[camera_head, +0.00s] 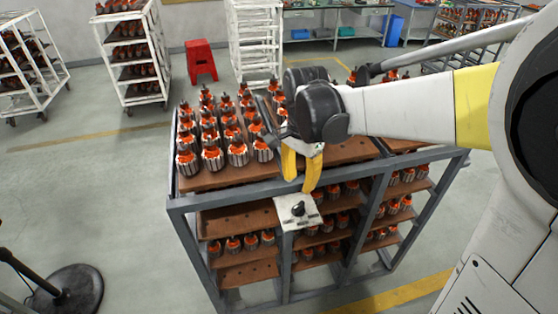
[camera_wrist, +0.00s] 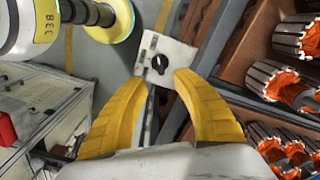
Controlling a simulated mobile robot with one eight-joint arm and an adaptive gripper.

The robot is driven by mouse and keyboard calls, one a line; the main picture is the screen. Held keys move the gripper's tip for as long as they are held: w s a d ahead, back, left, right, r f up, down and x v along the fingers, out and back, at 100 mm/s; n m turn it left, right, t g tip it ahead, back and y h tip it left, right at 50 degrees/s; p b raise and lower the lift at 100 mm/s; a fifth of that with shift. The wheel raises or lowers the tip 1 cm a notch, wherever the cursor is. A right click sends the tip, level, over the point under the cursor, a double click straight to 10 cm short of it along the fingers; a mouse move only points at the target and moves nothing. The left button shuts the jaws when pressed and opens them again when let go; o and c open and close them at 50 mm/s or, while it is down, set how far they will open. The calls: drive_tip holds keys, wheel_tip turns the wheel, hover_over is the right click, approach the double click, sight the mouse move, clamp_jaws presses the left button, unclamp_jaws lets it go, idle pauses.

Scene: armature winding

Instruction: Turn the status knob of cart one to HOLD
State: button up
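The status knob (camera_head: 298,209) is a small black knob on a pale plate (camera_head: 287,217) fixed to the front of the cart (camera_head: 185,204). In the wrist view the knob (camera_wrist: 160,62) sits on the light plate (camera_wrist: 183,54) with dark marks to its left. My gripper (camera_head: 301,186) has yellow fingers and hangs just above the plate in the head view. In the wrist view its fingers (camera_wrist: 158,88) are spread apart with the knob beyond the gap between their tips. The gripper is open and empty. The plate's lettering is too small to read.
Several orange and black armatures (camera_head: 237,150) stand on the cart's top, and more sit on its lower shelves. White racks (camera_head: 150,75) and a red stool (camera_head: 200,62) stand behind. A black round base (camera_head: 72,290) is at lower left.

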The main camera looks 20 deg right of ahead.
sight(298, 206)
wheel_tip(298, 206, down, 10)
drive_tip(key=shift+f+b, duration=0.15)
drive_tip(key=shift+b, duration=0.5)
drive_tip(key=shift+s, duration=0.1)
clamp_jaws()
